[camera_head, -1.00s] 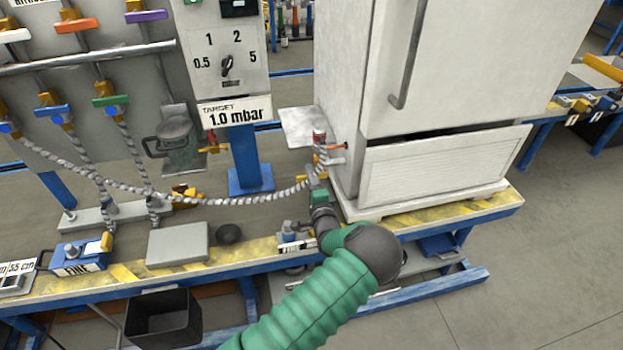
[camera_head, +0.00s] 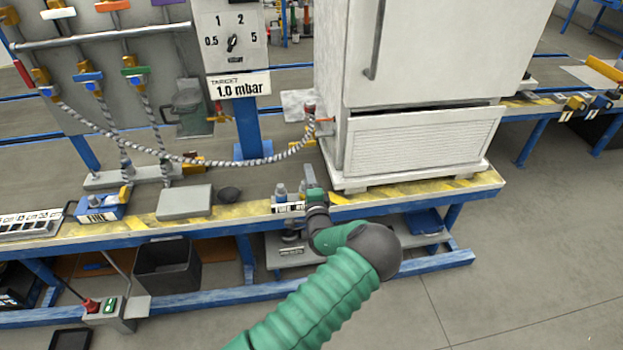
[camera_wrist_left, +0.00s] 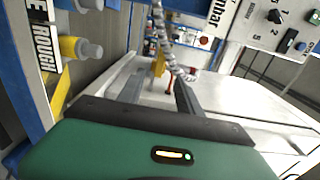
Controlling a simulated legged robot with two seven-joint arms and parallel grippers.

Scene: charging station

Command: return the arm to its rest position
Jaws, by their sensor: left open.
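My left arm, in a green sleeve with a dark grey elbow, reaches up from the bottom of the head view. My left gripper (camera_head: 314,188) is at the bench's front edge, just left of the white fridge's base and below the hose end. In the left wrist view the two grey fingers (camera_wrist_left: 158,82) stand apart, with nothing held between them. The braided hose (camera_head: 230,160) runs from the valve panel to a fitting (camera_head: 310,112) on the fridge's left side, apart from the gripper. My right gripper is in neither view.
The white fridge (camera_head: 425,150) stands right of the gripper on the yellow-edged bench (camera_head: 400,190). A small pump-like unit (camera_head: 286,200) sits close on the left. A grey plate (camera_head: 184,202) and a black bin (camera_head: 167,265) are farther left. Open floor (camera_head: 530,260) lies to the right.

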